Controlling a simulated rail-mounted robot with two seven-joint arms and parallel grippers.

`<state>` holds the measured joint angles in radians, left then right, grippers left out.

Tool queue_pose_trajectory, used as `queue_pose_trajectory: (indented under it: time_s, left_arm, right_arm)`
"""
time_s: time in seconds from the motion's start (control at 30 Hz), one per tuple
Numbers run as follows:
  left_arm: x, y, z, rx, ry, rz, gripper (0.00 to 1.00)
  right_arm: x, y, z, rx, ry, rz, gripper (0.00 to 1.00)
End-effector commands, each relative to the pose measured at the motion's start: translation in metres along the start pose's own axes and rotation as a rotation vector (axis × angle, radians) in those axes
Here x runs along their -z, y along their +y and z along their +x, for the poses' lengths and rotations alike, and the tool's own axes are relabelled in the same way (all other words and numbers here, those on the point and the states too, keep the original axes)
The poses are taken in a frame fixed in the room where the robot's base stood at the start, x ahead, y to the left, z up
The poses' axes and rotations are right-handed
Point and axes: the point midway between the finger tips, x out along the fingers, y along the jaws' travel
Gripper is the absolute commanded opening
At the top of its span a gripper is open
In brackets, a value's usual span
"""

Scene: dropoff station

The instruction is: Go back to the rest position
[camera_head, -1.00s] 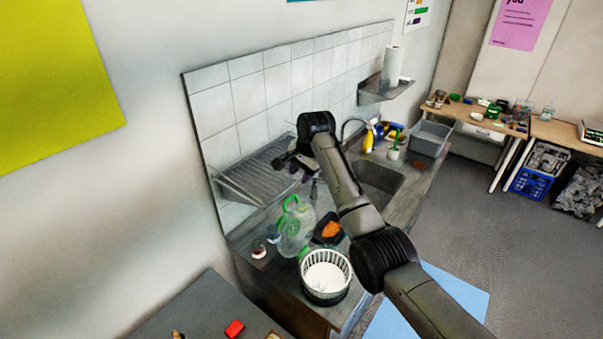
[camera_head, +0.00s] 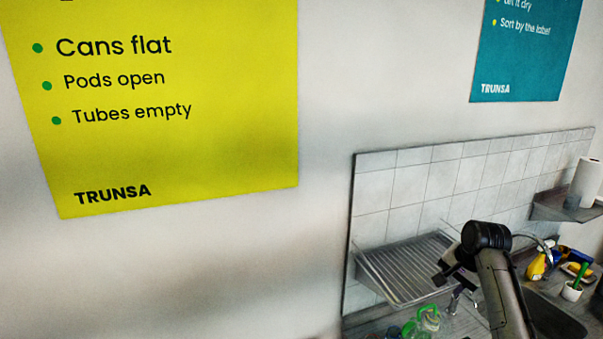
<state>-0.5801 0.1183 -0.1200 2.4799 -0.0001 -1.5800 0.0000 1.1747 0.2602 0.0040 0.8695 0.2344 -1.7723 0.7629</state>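My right arm rises from the lower right, and its dark gripper (camera_head: 445,277) is in front of the draining rack, pointing left. The gripper is small and dark, and I cannot tell if its fingers are apart or together. I see nothing clearly held in it. My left gripper is not in view.
A wall-mounted draining rack (camera_head: 408,268) is behind the gripper. A clear bottle with a green handle (camera_head: 424,322) stands below it. A yellow bottle (camera_head: 538,264) and a white pot (camera_head: 571,291) are by the sink (camera_head: 552,318). A shelf (camera_head: 562,207) holds a paper roll (camera_head: 585,183).

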Motion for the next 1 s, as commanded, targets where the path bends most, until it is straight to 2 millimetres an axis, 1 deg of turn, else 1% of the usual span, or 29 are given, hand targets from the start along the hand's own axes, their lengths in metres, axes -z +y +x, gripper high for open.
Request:
queue_pose_trajectory:
  time_s: [0.07, 0.17, 0.27, 0.3, 0.37, 0.4, 0.47, 0.5, 0.57, 0.6, 0.67, 0.73, 0.8, 0.87, 0.9, 0.97, 1.0]
  left_arm:
    - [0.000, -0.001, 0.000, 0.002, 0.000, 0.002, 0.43]
    - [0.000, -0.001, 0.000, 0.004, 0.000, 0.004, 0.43]
    - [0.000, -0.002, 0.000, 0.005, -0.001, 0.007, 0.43]
    - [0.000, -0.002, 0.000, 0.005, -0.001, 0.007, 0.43]
    - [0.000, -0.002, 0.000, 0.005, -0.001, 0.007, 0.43]
    - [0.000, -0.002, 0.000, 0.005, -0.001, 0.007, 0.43]
    - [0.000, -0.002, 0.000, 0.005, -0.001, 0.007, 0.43]
    - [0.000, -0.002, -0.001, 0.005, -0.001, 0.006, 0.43]
    - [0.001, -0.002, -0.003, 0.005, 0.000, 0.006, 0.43]
    - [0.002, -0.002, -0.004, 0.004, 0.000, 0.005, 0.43]
    - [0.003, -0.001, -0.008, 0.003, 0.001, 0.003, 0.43]
    - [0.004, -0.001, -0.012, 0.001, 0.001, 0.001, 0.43]
    - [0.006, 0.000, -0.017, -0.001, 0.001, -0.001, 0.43]
    - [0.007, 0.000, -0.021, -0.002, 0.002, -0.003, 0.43]
    - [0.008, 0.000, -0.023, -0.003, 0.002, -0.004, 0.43]
    - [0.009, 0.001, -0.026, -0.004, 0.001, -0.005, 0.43]
    - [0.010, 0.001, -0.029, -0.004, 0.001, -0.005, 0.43]
  right_arm:
    - [0.005, -0.005, -0.011, 0.021, 0.048, -0.107, 0.35]
    - [0.013, -0.017, -0.042, 0.067, 0.159, -0.259, 0.35]
    - [0.016, -0.028, -0.079, 0.106, 0.284, -0.388, 0.35]
    - [0.016, -0.032, -0.096, 0.121, 0.339, -0.436, 0.35]
    - [0.014, -0.039, -0.123, 0.143, 0.429, -0.508, 0.35]
    - [0.011, -0.044, -0.143, 0.158, 0.494, -0.556, 0.35]
    - [0.003, -0.050, -0.176, 0.179, 0.602, -0.628, 0.35]
    - [-0.005, -0.052, -0.193, 0.188, 0.672, -0.676, 0.35]
    - [-0.021, -0.052, -0.210, 0.192, 0.763, -0.745, 0.35]
    - [-0.033, -0.050, -0.215, 0.192, 0.816, -0.787, 0.35]
    - [-0.054, -0.045, -0.217, 0.191, 0.882, -0.845, 0.35]
    - [-0.082, -0.035, -0.209, 0.187, 0.937, -0.903, 0.35]
    - [-0.111, -0.021, -0.195, 0.190, 0.967, -0.947, 0.35]
    - [-0.133, -0.008, -0.179, 0.194, 0.973, -0.970, 0.35]
    - [-0.148, 0.002, -0.169, 0.197, 0.969, -0.982, 0.35]
    - [-0.170, 0.017, -0.153, 0.201, 0.956, -1.001, 0.35]
    - [-0.184, 0.028, -0.142, 0.202, 0.941, -1.012, 0.35]
